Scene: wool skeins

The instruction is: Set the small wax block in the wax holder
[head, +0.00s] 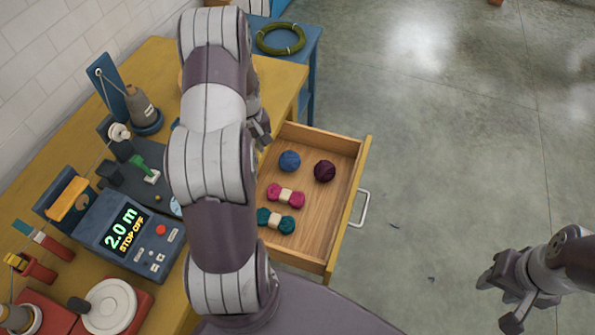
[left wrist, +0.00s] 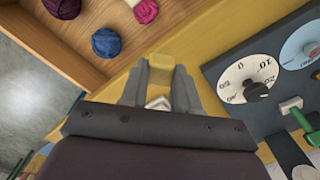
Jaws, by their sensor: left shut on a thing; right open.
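My left gripper (left wrist: 159,88) is shut on a small yellowish block, which I take for the wax block (left wrist: 160,63), held between its fingertips above the yellow bench. In the head view the left gripper (head: 260,127) is mostly behind my left arm, near the drawer's back left corner, and the block is hidden there. My right gripper (head: 497,292) is open and empty over the floor at lower right. I cannot tell for sure which bench fixture is the wax holder; a small dark box-like part (head: 110,174) stands behind the display unit.
An open wooden drawer (head: 345,146) holds several wool skeins and balls. The display unit (head: 120,225), a cone stand (head: 143,108), and a white disc (head: 110,305) crowd the bench. A dial panel (left wrist: 215,72) is right of the gripper in the left wrist view.

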